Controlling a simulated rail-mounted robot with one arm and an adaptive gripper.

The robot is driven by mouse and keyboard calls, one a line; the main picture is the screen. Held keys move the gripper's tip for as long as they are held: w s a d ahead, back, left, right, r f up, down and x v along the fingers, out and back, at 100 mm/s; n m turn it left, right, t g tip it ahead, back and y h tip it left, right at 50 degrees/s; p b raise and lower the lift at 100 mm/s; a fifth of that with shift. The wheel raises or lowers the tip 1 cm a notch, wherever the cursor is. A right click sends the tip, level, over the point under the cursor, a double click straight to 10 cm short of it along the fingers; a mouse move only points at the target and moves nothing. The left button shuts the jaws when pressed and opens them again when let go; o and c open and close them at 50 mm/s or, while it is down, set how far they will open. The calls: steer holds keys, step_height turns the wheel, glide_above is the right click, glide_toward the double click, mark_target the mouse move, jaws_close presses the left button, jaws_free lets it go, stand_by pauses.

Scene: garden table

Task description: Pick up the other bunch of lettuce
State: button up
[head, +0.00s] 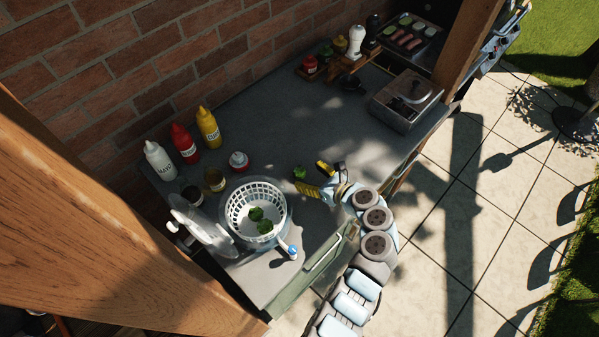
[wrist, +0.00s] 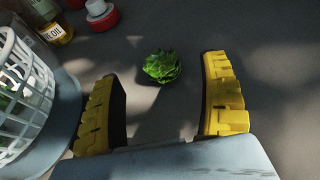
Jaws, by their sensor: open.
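A small green bunch of lettuce (wrist: 162,67) lies on the dark counter, between and just beyond my open fingers in the wrist view. In the head view this lettuce (head: 299,173) is just left of my gripper (head: 316,180). My gripper (wrist: 168,105) has its yellow fingers spread wide, with nothing between them touching. More green lettuce (head: 258,219) lies inside the white spinner basket (head: 232,203). The basket (wrist: 40,78) also shows at the left of the wrist view, with green leaves visible through its slats.
White (head: 158,161), red (head: 185,144) and yellow (head: 208,129) bottles stand by the brick wall. A clear lid (head: 207,232) leans left of the basket. A metal box (head: 405,101) stands at the right. The counter's middle (head: 300,125) is mostly clear.

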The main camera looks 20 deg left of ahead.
mark_target(300, 171)
steer(key=shift+x, duration=1.9)
steer(key=c, duration=1)
steer(key=shift+o, duration=0.2)
